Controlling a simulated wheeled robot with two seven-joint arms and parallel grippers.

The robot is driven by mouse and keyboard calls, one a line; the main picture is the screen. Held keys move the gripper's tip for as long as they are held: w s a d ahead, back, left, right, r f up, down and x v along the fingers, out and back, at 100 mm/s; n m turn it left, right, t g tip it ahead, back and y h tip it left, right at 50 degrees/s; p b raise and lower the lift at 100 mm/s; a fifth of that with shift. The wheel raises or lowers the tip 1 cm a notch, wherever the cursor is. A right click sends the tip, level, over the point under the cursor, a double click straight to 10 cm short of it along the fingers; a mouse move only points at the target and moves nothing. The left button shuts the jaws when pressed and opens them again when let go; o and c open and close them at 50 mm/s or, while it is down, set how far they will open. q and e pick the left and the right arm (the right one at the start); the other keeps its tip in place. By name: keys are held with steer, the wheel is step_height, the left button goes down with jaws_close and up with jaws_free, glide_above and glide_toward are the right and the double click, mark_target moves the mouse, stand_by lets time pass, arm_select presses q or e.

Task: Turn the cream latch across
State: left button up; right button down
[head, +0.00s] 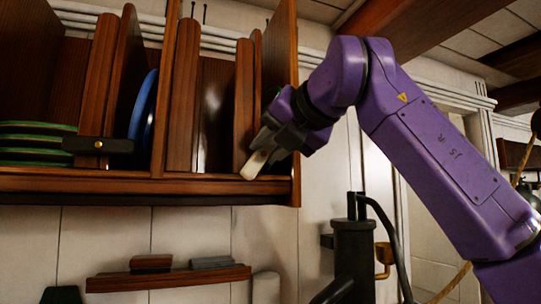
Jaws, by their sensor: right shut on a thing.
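The cream latch (254,165) is at the lower right of the wooden wall cabinet (223,186), by its bottom rail. It stands tilted, its lower end pointing down and left. My right gripper (268,145) comes in from the right and is shut on the latch, hiding its upper end and pivot. My left gripper is not in view.
A black latch with a brass pivot (98,145) lies level across the cabinet's left part. Below are a small shelf (168,279) and a black pump (354,255).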

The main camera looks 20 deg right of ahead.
steer(key=shift+d+f+m+t+y+b, duration=0.1)
steer(key=shift+f+m+t+y+b, duration=0.3)
steer(key=shift+m+b, duration=1.05)
steer(key=shift+d+f+m+t+y+b, duration=0.1)
steer(key=shift+m+t+y+b, duration=0.3)
steer(key=shift+m+y+b, duration=0.75)
steer(key=shift+d+f+m+t+y+b, duration=0.1)
steer(key=shift+f+m+t+y+b, duration=0.25)
steer(key=shift+m+b, duration=1.4)
steer(key=shift+r, duration=0.15)
steer(key=c, duration=1.2)
jaws_free()
steer(key=shift+w, duration=0.2)
